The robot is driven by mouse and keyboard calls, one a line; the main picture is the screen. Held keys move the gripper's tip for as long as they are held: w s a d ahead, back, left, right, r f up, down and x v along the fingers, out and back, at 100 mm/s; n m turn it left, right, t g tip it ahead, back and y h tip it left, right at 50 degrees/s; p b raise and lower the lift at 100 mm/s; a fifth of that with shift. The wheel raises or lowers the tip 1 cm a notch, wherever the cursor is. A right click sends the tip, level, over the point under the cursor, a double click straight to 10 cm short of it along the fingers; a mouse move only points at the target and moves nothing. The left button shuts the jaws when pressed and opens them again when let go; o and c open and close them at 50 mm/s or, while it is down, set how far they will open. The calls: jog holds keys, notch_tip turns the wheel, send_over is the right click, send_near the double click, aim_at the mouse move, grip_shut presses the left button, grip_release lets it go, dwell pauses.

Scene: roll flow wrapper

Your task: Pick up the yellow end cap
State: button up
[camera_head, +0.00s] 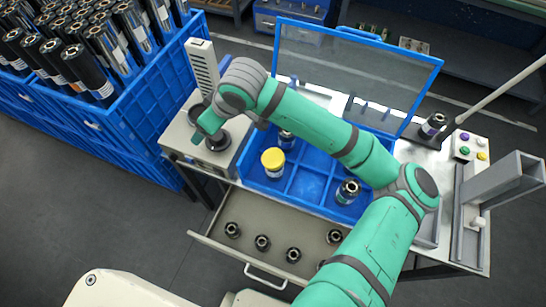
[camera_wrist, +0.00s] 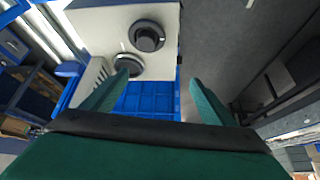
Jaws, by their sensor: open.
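The yellow end cap (camera_head: 273,157) sits on top of a short pale cylinder in a compartment of the blue tray (camera_head: 308,186), left of its middle. It does not show in the wrist view. My gripper (camera_head: 207,132) is left of the tray, above a pale housing with black round parts (camera_head: 218,141), apart from the cap. In the wrist view my gripper (camera_wrist: 160,80) has its two green fingers spread with nothing between them. The housing's black round parts (camera_wrist: 147,36) show beyond the fingertips.
A raised clear lid with a blue frame (camera_head: 355,68) stands behind the tray. An open drawer (camera_head: 215,240) with several black parts lies below. A blue crate of rolls (camera_head: 140,85) is at left. A button box (camera_head: 470,148) and grey bracket (camera_head: 505,180) are at right.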

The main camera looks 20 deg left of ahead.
jog(key=w+d+f+h, duration=0.25)
jog(key=d+h, duration=0.35)
jog(key=d, duration=0.9)
send_over(272, 157)
jog(key=shift+m, duration=0.3)
notch_tip(272, 157, down, 5)
jog(key=shift+s+a+f, duration=0.1)
jog(key=shift+s+f, duration=0.05)
jog(key=shift+f, duration=2.65)
jog(key=c, duration=1.2)
